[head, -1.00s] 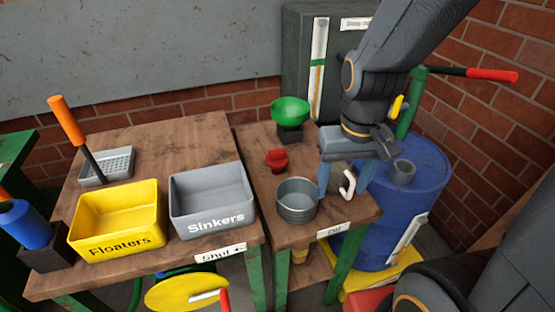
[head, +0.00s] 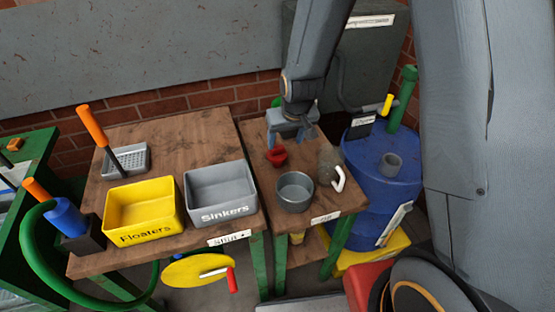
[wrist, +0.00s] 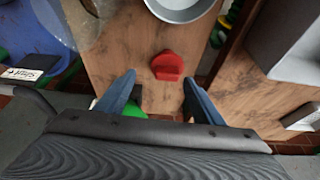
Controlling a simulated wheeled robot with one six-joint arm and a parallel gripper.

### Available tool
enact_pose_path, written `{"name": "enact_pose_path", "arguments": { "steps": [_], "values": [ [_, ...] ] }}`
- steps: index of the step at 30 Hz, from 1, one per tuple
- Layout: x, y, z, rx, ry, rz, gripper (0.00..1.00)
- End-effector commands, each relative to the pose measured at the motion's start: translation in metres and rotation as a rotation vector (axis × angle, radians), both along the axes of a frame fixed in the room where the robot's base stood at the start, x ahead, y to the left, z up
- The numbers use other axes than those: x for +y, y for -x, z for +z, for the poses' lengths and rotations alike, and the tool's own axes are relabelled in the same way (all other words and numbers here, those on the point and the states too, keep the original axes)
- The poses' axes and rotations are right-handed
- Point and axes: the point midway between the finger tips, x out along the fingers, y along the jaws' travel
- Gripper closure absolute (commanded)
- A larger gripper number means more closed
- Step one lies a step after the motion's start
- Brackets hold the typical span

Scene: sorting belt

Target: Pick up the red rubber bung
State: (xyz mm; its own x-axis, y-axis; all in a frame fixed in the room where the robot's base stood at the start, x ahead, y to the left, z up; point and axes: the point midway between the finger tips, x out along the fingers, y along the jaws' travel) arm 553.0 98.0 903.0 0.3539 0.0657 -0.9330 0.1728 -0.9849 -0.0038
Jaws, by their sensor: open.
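The red rubber bung (head: 277,156) stands on the small wooden table, behind the round metal pan. In the wrist view the bung (wrist: 167,66) lies ahead of my fingertips, roughly midway between them, with wood around it. My gripper (head: 293,135) is open and empty, above the back of the small table and close to the bung in the head view. Its two blue fingers (wrist: 158,84) show apart in the wrist view, and neither appears to touch the bung.
The metal pan (head: 295,191) and a clear jug with a white handle (head: 338,178) stand close in front. A green funnel (wrist: 150,117) is partly hidden beneath my gripper. Yellow (head: 143,211) and grey (head: 221,190) bins stand left; a blue drum (head: 383,172) stands right.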

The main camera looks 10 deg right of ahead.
Motion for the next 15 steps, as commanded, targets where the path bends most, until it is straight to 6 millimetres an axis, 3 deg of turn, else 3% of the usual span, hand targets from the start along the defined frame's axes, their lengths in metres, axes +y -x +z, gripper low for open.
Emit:
{"name": "enact_pose_path", "arguments": {
  "steps": [3, 15],
  "values": [
    [0.013, -0.012, -0.020, -0.012, 0.000, 0.019, 0.39],
    [0.021, -0.027, -0.048, -0.023, 0.000, 0.029, 0.39]
  ]
}}
